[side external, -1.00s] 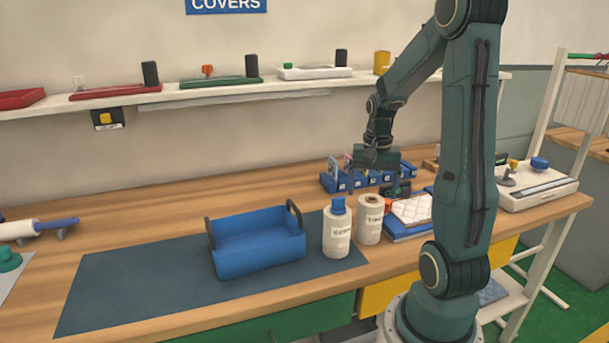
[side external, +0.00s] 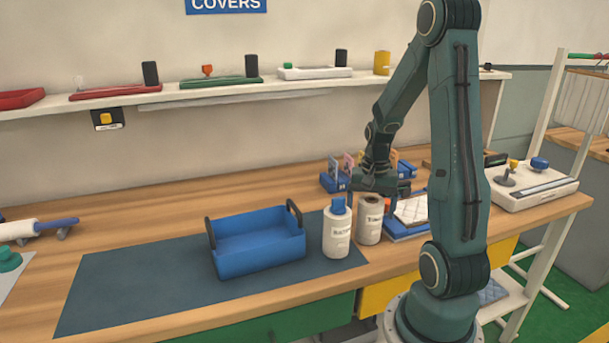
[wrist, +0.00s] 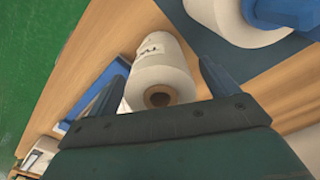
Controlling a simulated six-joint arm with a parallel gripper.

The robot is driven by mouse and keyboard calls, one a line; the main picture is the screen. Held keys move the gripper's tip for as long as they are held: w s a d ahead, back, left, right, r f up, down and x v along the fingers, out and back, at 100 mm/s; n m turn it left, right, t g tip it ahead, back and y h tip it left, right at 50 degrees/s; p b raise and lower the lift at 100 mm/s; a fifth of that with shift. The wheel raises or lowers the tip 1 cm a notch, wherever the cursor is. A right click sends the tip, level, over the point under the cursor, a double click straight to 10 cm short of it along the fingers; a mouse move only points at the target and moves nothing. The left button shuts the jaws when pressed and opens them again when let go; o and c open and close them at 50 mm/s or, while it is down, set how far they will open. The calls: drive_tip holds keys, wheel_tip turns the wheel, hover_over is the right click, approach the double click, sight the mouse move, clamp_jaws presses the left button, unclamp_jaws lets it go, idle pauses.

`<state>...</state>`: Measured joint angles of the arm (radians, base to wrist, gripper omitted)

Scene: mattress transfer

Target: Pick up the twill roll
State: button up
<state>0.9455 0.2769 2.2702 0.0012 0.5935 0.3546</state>
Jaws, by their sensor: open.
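The twill roll (side external: 369,222) is a white upright roll with a brown core and a dark printed label. It stands at the right end of the dark mat, beside a white roll with a blue top (side external: 337,233). My gripper (side external: 376,190) is open, low above and just behind the twill roll in the side view. In the wrist view, the twill roll (wrist: 161,64) appears between the two open fingers (wrist: 160,85), its core end facing the camera. Whether either finger touches it cannot be told. The blue-topped roll (wrist: 240,25) is close by at upper right.
A blue tote with dark handles (side external: 258,258) stands on the dark mat (side external: 130,290) to the left. A blue tray with a quilted white piece (side external: 412,209) lies just right of the twill roll. A blue rack with cards (side external: 330,182) is behind.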

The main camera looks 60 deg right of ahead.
idle(0.5)
drive_tip(key=c, duration=1.3)
drive_tip(key=shift+r, duration=0.1)
wheel_tip(320, 180, up, 20)
drive_tip(key=shift+f, duration=0.1)
idle(0.3)
